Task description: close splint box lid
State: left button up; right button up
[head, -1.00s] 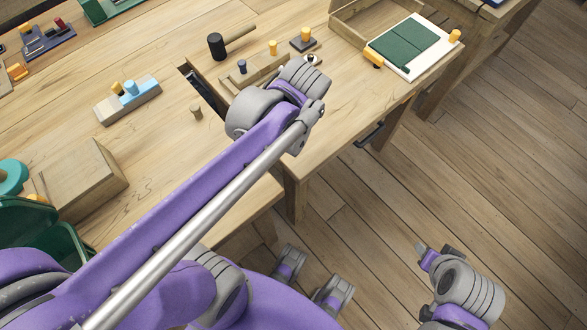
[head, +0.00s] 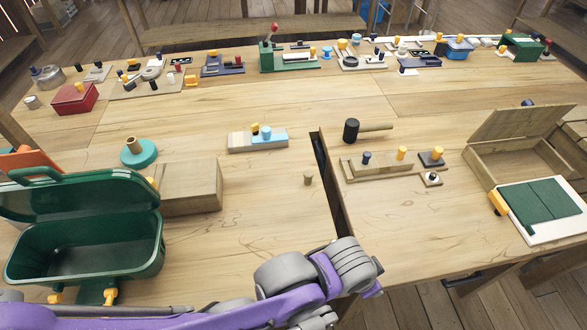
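A wooden box (head: 483,172) stands at the right of the table, with its wooden lid (head: 532,106) raised at the back and its inside showing. It looks like the splint box, but no label is readable. A green bin (head: 140,262) with its green lid (head: 80,195) raised stands at the lower left. My purple left arm crosses the bottom edge, with a grey joint near the bottom centre, well away from the wooden box. Neither gripper is visible.
A white board with green panels (head: 586,232) lies in front of the wooden box. Left of it are a wooden block with pegs (head: 380,170) and a black-headed mallet (head: 351,131). A dark slot (head: 328,180) cuts the tabletop. Several small fixtures line the far edge.

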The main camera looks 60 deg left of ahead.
aim_at(54, 196)
jog(key=u, duration=3.6)
jog(key=i+j, duration=0.05)
jog(key=j, duration=0.05)
